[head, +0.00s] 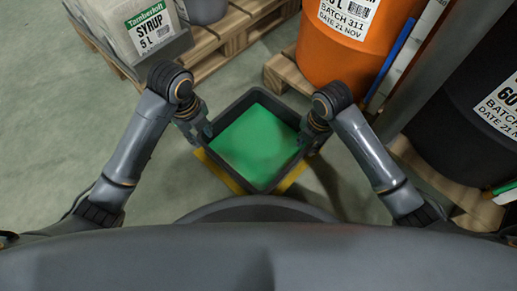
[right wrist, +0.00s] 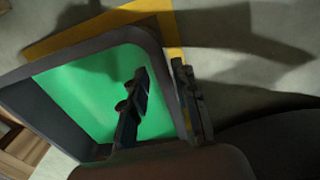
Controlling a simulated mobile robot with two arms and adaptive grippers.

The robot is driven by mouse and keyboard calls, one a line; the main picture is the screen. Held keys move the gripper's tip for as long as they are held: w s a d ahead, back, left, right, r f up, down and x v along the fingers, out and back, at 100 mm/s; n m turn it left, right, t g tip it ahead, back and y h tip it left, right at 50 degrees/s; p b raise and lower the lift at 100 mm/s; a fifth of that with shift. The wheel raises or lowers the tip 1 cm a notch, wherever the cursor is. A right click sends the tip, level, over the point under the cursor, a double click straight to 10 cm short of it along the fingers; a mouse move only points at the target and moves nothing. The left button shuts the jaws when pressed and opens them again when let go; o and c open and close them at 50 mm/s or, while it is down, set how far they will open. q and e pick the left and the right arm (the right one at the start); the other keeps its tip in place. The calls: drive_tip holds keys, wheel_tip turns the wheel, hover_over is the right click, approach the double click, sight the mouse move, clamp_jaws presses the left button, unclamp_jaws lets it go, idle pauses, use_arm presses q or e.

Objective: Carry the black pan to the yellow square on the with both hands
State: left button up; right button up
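The black pan (head: 258,94) is a square tray with dark walls and a green inside, in the middle of the head view. The yellow square (head: 224,176) shows from under its left and front sides; I cannot tell whether the pan touches it. My left gripper (head: 206,132) is at the pan's left wall; its fingers are too small to read. My right gripper (head: 308,131) is at the right wall. In the right wrist view, its fingers (right wrist: 160,85) straddle the pan's wall (right wrist: 154,58), one inside and one outside, with green showing between the inner finger and the wall.
A pallet (head: 211,42) with a grey syrup container (head: 115,22) stands at the back left. An orange drum (head: 357,50) stands on a pallet behind the pan to the right. A dark drum (head: 455,105) and a grey post (head: 415,75) are at the right. Floor left of the pan is clear.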

wheel_tip(320, 180, up, 8)
drive_tip(key=shift+s+d+f, duration=0.15)
drive_tip(key=shift+s+d, duration=0.05)
drive_tip(key=shift+d, duration=0.05)
idle(0.5)
